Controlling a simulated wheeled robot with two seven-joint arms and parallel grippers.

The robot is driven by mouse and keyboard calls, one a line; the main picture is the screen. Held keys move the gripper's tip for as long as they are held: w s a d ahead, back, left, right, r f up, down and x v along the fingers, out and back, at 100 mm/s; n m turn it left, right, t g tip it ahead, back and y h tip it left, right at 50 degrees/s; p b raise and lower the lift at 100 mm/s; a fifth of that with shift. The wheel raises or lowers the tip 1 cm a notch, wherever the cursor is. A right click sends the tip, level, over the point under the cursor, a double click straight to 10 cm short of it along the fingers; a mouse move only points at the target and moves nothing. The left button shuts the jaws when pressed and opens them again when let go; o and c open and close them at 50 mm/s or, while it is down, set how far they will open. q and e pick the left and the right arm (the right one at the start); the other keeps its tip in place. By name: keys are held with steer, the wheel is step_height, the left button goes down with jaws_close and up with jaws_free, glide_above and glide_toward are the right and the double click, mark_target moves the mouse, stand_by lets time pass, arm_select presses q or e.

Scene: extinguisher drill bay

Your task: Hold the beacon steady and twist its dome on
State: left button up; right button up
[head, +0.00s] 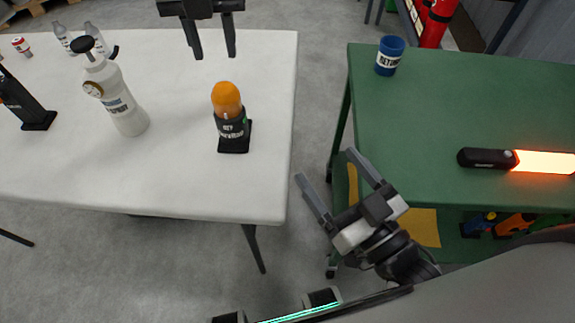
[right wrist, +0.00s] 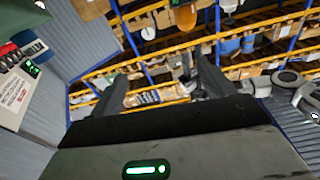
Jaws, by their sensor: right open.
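The beacon (head: 232,128) stands upright on a black square base near the right edge of the white table. Its orange dome (head: 227,98) sits on top of the black, labelled body; I cannot tell whether it is twisted tight. My left gripper (head: 215,57) is above the far part of the table, behind the beacon in the head view. Its fingers point down, apart and empty. My right gripper (head: 325,164) is over the gap between the two tables, right of the beacon. Its fingers are spread with nothing between them; they also show in the right wrist view (right wrist: 162,80).
Smaller bottles stand farther back. The green table (head: 450,110) holds a blue cup (head: 390,55) and a glowing orange light stick (head: 530,161). The white table's front is clear.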

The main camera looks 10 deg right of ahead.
steer(key=r+m+t, duration=0.1)
steer(key=r, duration=0.1)
steer(key=m+g+y, duration=0.3)
steer(key=m+g, duration=0.1)
steer(key=m, duration=2.8)
glide_toward(241, 130)
steer(key=x, duration=1.3)
steer(key=shift+r, duration=0.1)
